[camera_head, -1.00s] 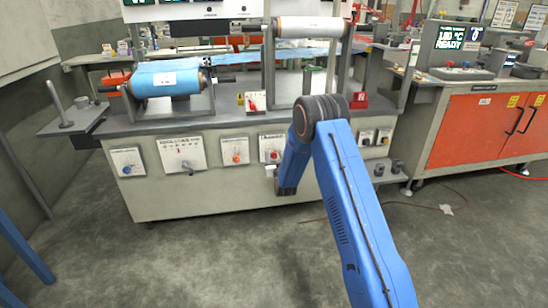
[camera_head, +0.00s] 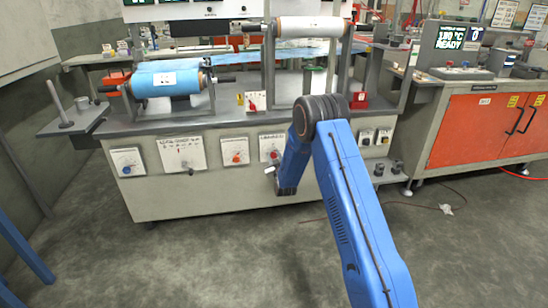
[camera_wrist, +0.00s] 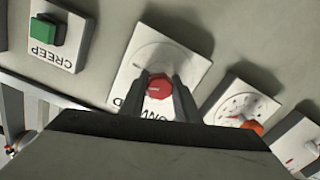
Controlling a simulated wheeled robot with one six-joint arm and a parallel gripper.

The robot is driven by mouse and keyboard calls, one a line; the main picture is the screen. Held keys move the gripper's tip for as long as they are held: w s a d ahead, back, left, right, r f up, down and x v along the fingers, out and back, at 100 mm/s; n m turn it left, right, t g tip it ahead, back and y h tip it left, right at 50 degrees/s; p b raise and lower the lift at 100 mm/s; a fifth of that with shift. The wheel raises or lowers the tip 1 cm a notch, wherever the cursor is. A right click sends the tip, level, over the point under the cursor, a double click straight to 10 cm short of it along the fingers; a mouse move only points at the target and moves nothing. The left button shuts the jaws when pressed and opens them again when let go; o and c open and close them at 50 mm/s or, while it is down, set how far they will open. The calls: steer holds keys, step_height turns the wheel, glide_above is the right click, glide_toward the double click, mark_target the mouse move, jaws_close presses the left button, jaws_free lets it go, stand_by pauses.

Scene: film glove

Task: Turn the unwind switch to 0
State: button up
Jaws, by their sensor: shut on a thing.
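The unwind switch is a red knob (camera_wrist: 159,88) on a white plate (camera_wrist: 150,58) in the wrist view. My gripper (camera_wrist: 160,84) is shut on the red knob, with one dark finger on each side. In the head view the white plate (camera_head: 268,140) is on the front of the grey machine, and the gripper (camera_head: 270,168) is just below and in front of it. I cannot read the 0 mark or which position the knob points to.
A CREEP plate with a green button (camera_wrist: 43,30) lies left of the knob in the wrist view. An orange-knob dial (camera_wrist: 250,126) lies close on its right. In the head view a blue film roll (camera_head: 166,84) sits above.

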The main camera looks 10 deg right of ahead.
steer(key=n, duration=1.4)
steer(key=shift+f, duration=0.1)
stand_by(0.6)
steer(key=o, duration=1)
steer(key=shift+o, duration=0.2)
steer(key=s, duration=1.7)
steer(key=shift+s, duration=0.25)
